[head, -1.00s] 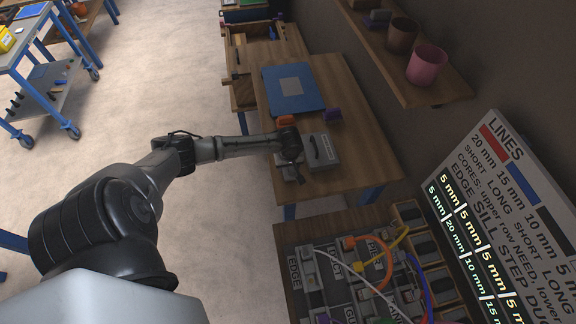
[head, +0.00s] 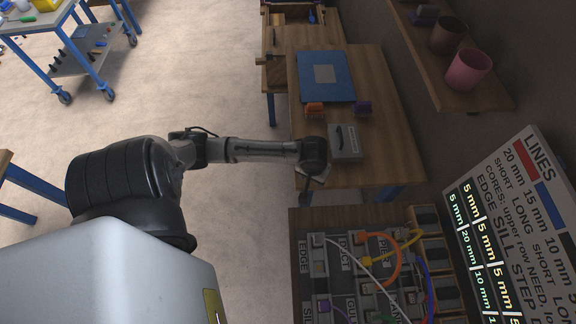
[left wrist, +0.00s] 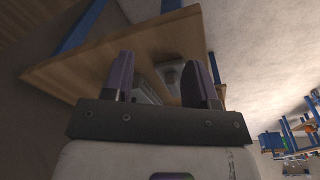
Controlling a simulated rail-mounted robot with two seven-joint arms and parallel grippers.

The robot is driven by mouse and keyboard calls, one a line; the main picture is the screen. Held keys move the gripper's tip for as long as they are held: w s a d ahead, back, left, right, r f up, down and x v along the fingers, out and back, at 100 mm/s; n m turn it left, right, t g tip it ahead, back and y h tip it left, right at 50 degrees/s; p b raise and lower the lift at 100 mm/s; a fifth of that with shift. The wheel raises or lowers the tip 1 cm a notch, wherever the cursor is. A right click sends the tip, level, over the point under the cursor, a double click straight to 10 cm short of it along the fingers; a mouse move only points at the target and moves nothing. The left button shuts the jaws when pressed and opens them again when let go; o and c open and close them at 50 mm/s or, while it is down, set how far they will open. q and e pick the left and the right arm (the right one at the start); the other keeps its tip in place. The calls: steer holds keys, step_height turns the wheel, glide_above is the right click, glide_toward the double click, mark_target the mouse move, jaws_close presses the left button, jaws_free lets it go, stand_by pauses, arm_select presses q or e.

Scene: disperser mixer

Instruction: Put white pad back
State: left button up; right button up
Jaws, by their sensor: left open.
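My left gripper (head: 308,182) reaches over the near left corner of the wooden bench (head: 385,150) in the head view; its wrist hides most of its fingers. In the left wrist view my left gripper (left wrist: 160,72) has its two dark fingers wide apart with nothing clamped between them. A pale, flat piece (head: 320,173), possibly the white pad, shows partly beside the wrist. A light grey object (left wrist: 171,74) on the bench shows beyond the fingers; I cannot tell whether it is the pad. My right gripper is in neither view.
A grey box with a dark handle (head: 344,142) stands right of the gripper. A cable panel (head: 334,260) is in front. Pots (head: 468,70) stand on a shelf.

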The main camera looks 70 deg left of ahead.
arm_select(q)
steer(key=s+d+r+m+t, duration=0.2)
steer(key=s+d+r+m, duration=0.2)
steer(key=s+d+m, duration=0.6)
steer(key=s+d, duration=0.4)
steer(key=shift+s+d+h, duration=0.15)
steer(key=shift+s+h, duration=0.15)
steer(key=shift+s, duration=0.1)
steer(key=shift+r, duration=0.1)
